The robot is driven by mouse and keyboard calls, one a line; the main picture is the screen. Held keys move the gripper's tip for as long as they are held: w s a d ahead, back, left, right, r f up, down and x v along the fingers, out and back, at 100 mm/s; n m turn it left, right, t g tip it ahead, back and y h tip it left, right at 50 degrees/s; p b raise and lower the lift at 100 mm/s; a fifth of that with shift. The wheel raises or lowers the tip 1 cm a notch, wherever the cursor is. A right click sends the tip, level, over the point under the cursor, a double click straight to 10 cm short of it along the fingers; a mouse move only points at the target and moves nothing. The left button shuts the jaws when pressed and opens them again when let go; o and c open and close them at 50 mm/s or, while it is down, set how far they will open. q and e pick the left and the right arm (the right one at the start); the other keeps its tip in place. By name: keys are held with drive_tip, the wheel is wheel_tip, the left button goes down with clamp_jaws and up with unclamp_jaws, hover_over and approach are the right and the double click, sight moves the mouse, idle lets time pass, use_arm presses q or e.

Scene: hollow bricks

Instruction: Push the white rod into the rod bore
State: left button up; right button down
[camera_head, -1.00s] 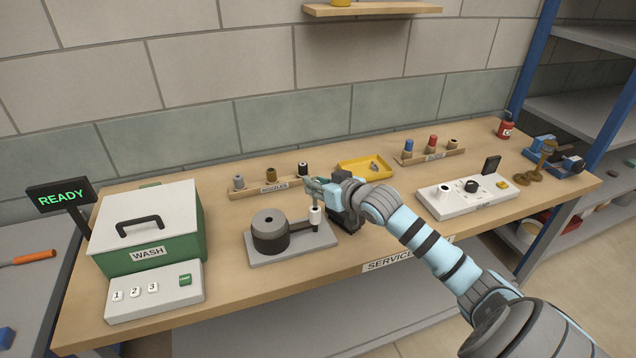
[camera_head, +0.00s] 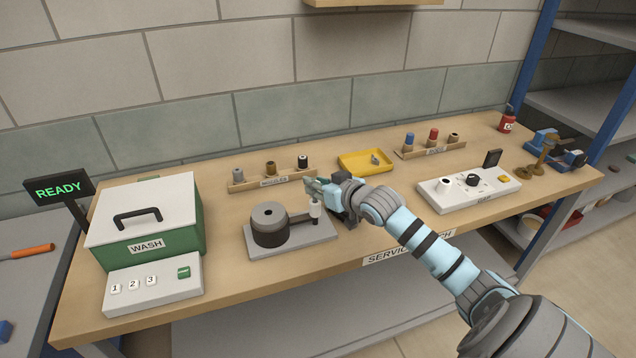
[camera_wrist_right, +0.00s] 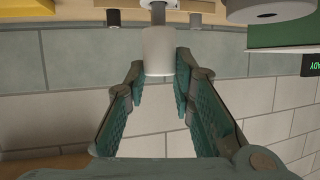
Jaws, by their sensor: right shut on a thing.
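I cannot tell where the rod bore is. My left gripper is out of view.
A green and white wash box (camera_head: 150,225) stands left. A nozzle rack (camera_head: 245,186) and a yellow tray (camera_head: 350,160) are behind. A white panel (camera_head: 460,195) with knobs lies right.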

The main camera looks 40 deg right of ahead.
drive_tip(key=shift+f+b, duration=0.5)
drive_tip(key=shift+f, duration=0.5)
drive_tip(key=c, duration=1.3)
unclamp_jaws()
drive_tip(key=shift+s, duration=0.15)
drive_tip(key=v, duration=0.7)
drive_tip(key=shift+r, duration=0.15)
drive_tip(key=shift+s, duration=0.15)
